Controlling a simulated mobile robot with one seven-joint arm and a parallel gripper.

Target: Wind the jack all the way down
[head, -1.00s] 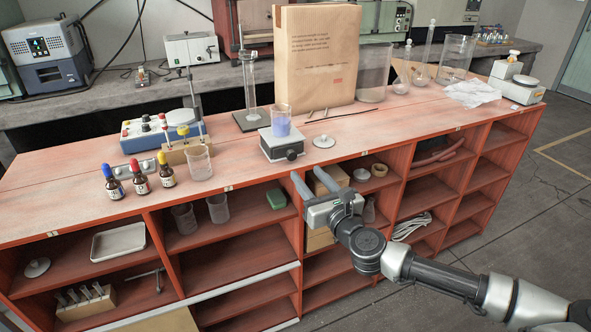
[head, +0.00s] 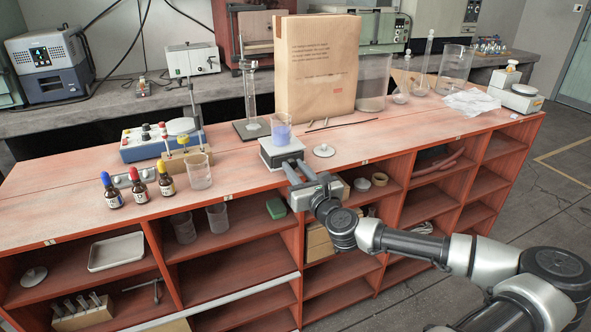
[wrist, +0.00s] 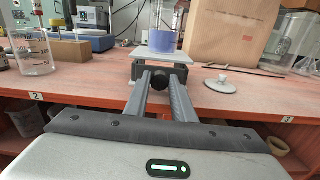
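The jack (head: 280,153) is a small lab jack with a pale top plate and dark body, near the front edge of the bench. It is raised a little; the wrist view shows a dark gap under its plate (wrist: 152,53). A beaker of blue-violet liquid (head: 281,131) stands upright on it. Its round black knob (wrist: 160,82) faces me, and my gripper hides it in the head view. My gripper (head: 295,164) is open, its fingertips at either side of the knob in the wrist view (wrist: 159,84). I cannot tell whether they touch it.
A white lidlike disc with a knob (head: 324,151) lies right of the jack. A tall paper bag (head: 317,70) stands behind. A glass beaker (head: 198,172) and dropper bottles (head: 139,187) stand left. Shelves (head: 235,253) open below the bench edge.

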